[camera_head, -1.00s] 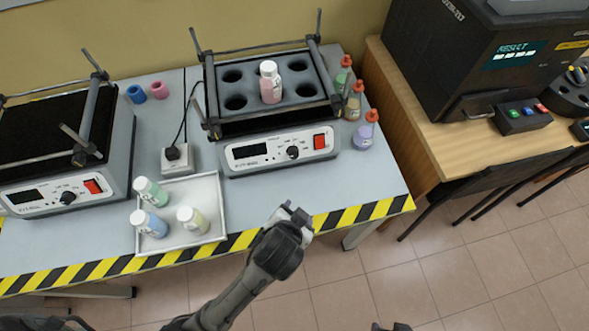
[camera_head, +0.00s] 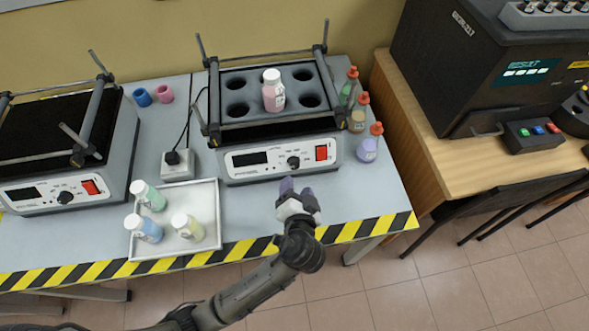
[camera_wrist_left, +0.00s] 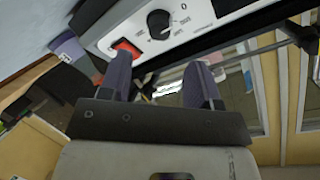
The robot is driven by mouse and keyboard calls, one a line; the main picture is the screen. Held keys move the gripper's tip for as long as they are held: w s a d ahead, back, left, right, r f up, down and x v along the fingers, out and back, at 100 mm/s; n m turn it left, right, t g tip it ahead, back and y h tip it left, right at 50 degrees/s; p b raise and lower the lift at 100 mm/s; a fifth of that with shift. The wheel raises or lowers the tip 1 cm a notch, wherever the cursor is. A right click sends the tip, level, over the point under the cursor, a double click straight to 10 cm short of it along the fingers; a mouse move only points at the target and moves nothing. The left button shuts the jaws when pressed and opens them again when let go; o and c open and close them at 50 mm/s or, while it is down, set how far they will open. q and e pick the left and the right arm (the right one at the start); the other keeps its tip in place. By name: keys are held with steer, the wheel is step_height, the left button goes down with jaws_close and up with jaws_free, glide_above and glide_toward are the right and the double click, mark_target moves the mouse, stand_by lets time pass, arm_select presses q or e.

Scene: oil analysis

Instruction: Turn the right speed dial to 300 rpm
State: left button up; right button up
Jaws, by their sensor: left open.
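The right shaker (camera_head: 268,120) stands at the back of the grey table. Its white front panel holds a dark display, a black speed dial (camera_head: 293,162) and a red switch (camera_head: 321,152). The dial (camera_wrist_left: 159,24) and the red switch (camera_wrist_left: 127,49) also show in the left wrist view, beyond the fingertips. My left gripper (camera_head: 298,184) is open and empty, just in front of the panel and below the dial, apart from it. Its two fingers (camera_wrist_left: 158,72) are spread in the wrist view. The dial's exact setting is too small to read. My right gripper is not in view.
A pink-filled bottle (camera_head: 273,90) stands in the shaker's holder. Dropper bottles (camera_head: 367,149) stand right of the shaker. A white tray (camera_head: 205,194) with three bottles lies to the left. A second shaker (camera_head: 50,160) stands at far left. The table front is clear near my gripper.

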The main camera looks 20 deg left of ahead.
mark_target(294, 167)
arm_select(q)
steer(key=b+x, duration=0.1)
steer(key=x, duration=0.6)
steer(key=shift+w+a, duration=0.1)
steer(key=shift+w, duration=0.05)
steer(key=shift+c, duration=0.5)
